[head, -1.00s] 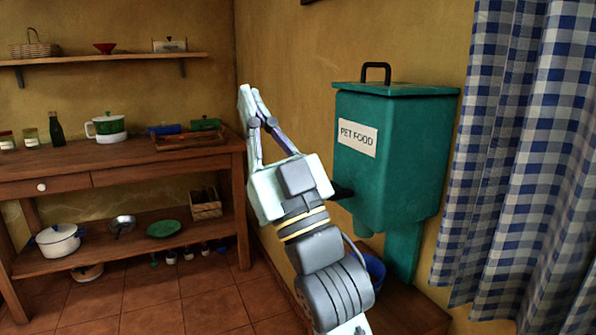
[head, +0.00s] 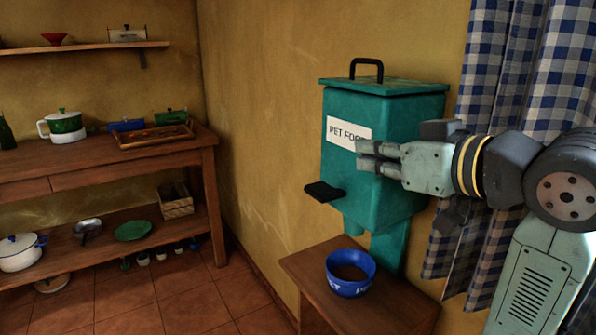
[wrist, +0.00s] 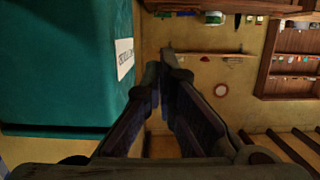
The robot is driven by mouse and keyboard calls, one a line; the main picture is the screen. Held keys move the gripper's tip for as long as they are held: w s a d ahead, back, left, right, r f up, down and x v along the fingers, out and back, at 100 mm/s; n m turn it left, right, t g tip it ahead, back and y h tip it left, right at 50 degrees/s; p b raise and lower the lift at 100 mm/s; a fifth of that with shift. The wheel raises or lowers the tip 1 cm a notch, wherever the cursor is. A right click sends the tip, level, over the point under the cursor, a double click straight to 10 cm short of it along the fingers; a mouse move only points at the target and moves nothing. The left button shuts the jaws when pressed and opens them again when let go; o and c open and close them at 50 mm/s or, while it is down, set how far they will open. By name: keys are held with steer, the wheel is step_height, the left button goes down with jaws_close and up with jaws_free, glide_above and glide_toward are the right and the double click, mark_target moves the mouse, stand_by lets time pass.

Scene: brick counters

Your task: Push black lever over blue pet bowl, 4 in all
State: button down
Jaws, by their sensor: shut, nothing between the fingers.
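The blue pet bowl (head: 350,287) stands below the spout on a small wooden stand, with brown contents inside. My gripper (head: 362,156) is shut and empty, in front of the dispenser, above and right of the lever and apart from it. In the wrist view the closed fingers (wrist: 166,74) show beside the dispenser's teal side (wrist: 60,60); the lever and bowl are not seen there.
The wooden stand (head: 310,268) has bare room around the bowl. A blue checked curtain (head: 540,60) hangs right, behind my arm. A wooden counter (head: 100,165) with pots and a tray stands at the left. The floor between is clear.

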steer(key=shift+s+d+f, duration=0.15)
steer(key=shift+s+d, duration=0.05)
steer(key=shift+d, duration=0.05)
steer(key=p, duration=0.2)
glide_above(332, 193)
step_height(332, 193, down, 2)
steer(key=shift+f, duration=0.1)
step_height(332, 193, down, 3)
steer(key=shift+w+f+p, duration=0.1)
steer(key=shift+p, duration=0.3)
steer(key=shift+f, duration=0.5)
